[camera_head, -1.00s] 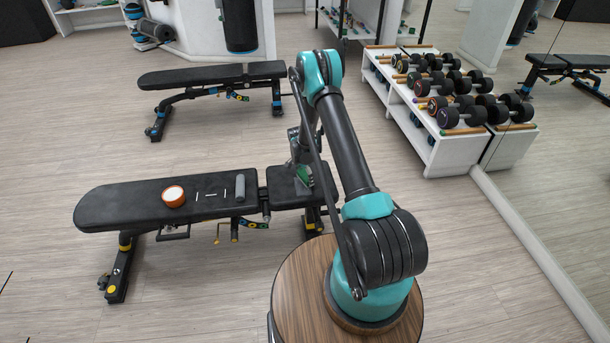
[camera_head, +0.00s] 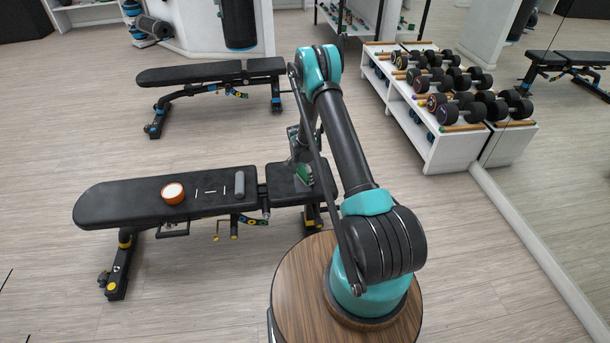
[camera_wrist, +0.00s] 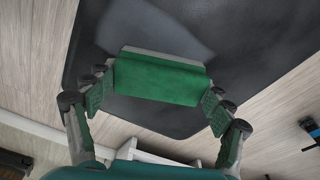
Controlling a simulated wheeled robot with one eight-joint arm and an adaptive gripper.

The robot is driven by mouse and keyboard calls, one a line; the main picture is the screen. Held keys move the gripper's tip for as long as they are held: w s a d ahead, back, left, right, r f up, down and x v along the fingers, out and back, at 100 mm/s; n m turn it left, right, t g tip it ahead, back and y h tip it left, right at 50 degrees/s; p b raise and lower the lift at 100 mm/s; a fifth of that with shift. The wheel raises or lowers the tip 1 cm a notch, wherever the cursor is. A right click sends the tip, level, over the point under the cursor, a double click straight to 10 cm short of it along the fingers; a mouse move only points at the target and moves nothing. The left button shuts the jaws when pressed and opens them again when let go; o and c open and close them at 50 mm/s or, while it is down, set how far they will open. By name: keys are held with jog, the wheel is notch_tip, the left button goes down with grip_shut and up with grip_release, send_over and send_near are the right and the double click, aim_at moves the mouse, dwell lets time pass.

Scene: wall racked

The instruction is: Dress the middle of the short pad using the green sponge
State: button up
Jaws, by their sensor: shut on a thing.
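The green sponge (camera_wrist: 158,80) is held between the fingers of my gripper (camera_wrist: 156,88), with a pale grey strip along its far edge. The short pad (camera_head: 283,188) is the small black seat section at the right end of the near bench. In the wrist view the sponge lies over the black pad (camera_wrist: 250,45), near its rounded end. A paler grey patch (camera_wrist: 150,28) shows on the pad just beyond the sponge. In the head view the sponge (camera_head: 304,175) shows at the pad, partly behind my arm. I cannot tell whether it touches the pad.
The bench's long pad (camera_head: 115,203) carries an orange tub (camera_head: 173,194) with a white top, thin white strips and a grey roller (camera_head: 239,184). Another bench (camera_head: 205,74) stands behind. A dumbbell rack (camera_head: 455,150) and a mirrored wall are at the right. The floor between is clear.

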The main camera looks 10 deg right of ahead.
aim_at(304, 169)
jog(key=shift+w, duration=0.1)
jog(key=shift+w, duration=1.7)
jog(key=shift+s, duration=1.85)
jog(key=shift+r, duration=0.1)
jog(key=shift+w, duration=0.1)
